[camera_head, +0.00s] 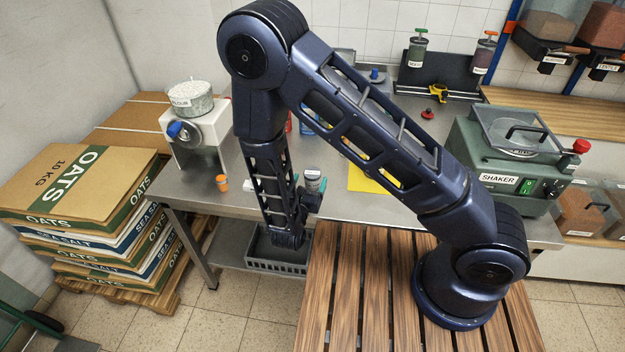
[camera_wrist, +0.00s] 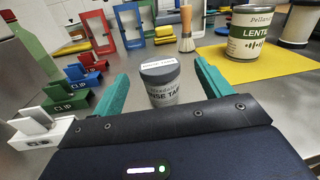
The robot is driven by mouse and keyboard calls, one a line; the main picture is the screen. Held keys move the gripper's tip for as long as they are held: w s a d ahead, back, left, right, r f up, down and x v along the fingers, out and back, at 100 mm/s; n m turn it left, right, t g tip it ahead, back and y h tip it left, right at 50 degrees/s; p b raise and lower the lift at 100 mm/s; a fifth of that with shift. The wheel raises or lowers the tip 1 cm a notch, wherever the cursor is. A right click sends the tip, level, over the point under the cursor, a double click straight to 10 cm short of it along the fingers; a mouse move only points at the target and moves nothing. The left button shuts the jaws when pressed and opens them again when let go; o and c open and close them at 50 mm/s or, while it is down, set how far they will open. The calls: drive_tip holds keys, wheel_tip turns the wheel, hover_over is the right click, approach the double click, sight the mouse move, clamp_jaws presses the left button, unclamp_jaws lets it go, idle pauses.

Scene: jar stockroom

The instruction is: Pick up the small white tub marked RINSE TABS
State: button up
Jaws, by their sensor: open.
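The small tub marked "NSE TABS" (camera_wrist: 165,86), its first letters cut off from view, stands upright on the steel bench in the wrist view. It has a dark grey lid with a white label and a pale grey-white body. My gripper (camera_wrist: 161,72) is open, with one teal finger on each side of the tub. The tub's lower part is hidden behind my gripper body. In the head view a small lidded tub (camera_head: 313,178), apparently the same one, shows beside my gripper.
White, green, red and blue clips (camera_wrist: 82,72) stand left of the tub. Behind are coloured frames (camera_wrist: 100,30) and a brush (camera_wrist: 186,30). Right, a lentils can (camera_wrist: 250,35) stands on a yellow mat (camera_wrist: 222,58). An orange cup (camera_head: 222,183) stands near the bench's left edge.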

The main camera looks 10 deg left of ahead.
sight(315, 168)
drive_tip(key=shift+w+d+f, duration=0.1)
drive_tip(key=shift+w+f, duration=0.05)
drive_tip(key=shift+w, duration=0.95)
drive_tip(key=shift+w+d+f, duration=0.15)
drive_tip(key=shift+w+f, duration=0.05)
drive_tip(key=shift+w, duration=0.85)
drive_tip(key=shift+w+d+f, duration=0.1)
drive_tip(key=shift+w+f, duration=0.05)
drive_tip(key=shift+w, duration=0.95)
drive_tip(key=c, duration=1.2)
drive_tip(key=shift+r, duration=0.1)
